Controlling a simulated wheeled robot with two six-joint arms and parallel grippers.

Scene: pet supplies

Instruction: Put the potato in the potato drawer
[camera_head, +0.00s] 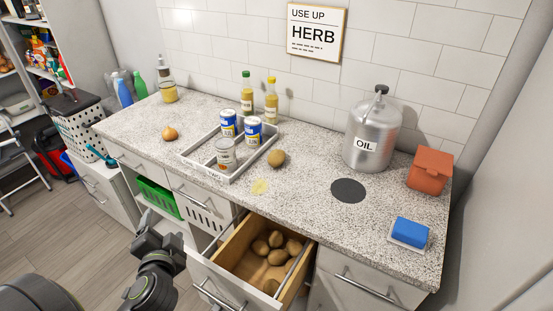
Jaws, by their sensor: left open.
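A brown potato (277,157) lies on the speckled countertop, just right of the white tray and apart from it. Below the counter a wooden drawer (232,252) is pulled open, with several potatoes (275,240) inside. My left gripper (152,235) is open, low at the left of the open drawer and below the counter edge. It is well away from the potato on the counter. Its fingertips are hard to make out against the arm. My right gripper is out of view.
A white tray (187,157) holds several cans. A brown onion (170,134) lies left of it. Two bottles (271,101) stand behind the tray. An oil canister (370,135), an orange box (430,170) and a blue sponge (411,232) stand to the right. The front counter edge overhangs the drawers.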

